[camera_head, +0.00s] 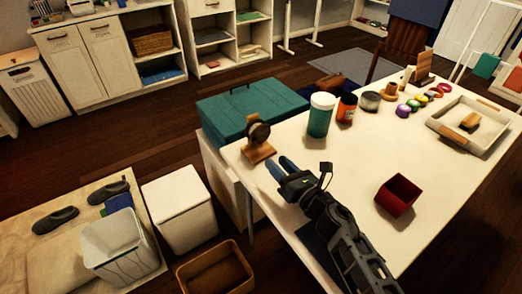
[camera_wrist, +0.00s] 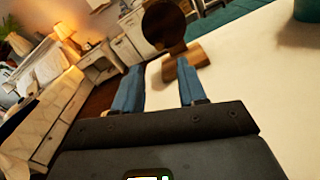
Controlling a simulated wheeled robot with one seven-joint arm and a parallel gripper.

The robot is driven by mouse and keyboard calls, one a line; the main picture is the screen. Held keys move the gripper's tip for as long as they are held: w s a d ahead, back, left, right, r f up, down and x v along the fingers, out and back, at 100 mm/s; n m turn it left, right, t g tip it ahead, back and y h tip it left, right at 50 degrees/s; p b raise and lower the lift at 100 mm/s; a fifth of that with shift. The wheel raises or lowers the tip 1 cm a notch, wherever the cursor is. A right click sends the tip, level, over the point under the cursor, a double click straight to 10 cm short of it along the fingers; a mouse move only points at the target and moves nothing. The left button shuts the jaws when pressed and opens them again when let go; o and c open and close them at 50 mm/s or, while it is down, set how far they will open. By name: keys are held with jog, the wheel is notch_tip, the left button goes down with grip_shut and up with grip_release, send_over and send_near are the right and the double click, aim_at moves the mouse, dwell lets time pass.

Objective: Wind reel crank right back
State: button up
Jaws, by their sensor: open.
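The reel (camera_head: 258,133) is a dark round disc on a wooden stand (camera_head: 259,153) at the table's near left corner. In the wrist view the dark disc (camera_wrist: 164,26) is ahead at the top, above its wooden base (camera_wrist: 185,61). I cannot make out the crank clearly in either view. My gripper (camera_head: 281,167) is open, with its two blue fingers apart and pointing at the reel. In the wrist view my gripper (camera_wrist: 158,86) has nothing between its fingers, and the reel lies just beyond the fingertips, apparently apart from them.
On the white table (camera_head: 330,172) stand a teal-and-white jar (camera_head: 320,115), an orange bottle (camera_head: 347,108), a dark red box (camera_head: 397,195) and a tray (camera_head: 447,131). A teal chest (camera_head: 240,108) lies behind the reel. Bins (camera_head: 178,210) stand on the floor to the left.

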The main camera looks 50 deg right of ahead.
aim_at(261, 146)
jog(key=x, duration=0.7)
jog(key=shift+w+p, duration=0.25)
jog(key=shift+p, duration=0.1)
jog(key=shift+c, duration=0.2)
grip_shut()
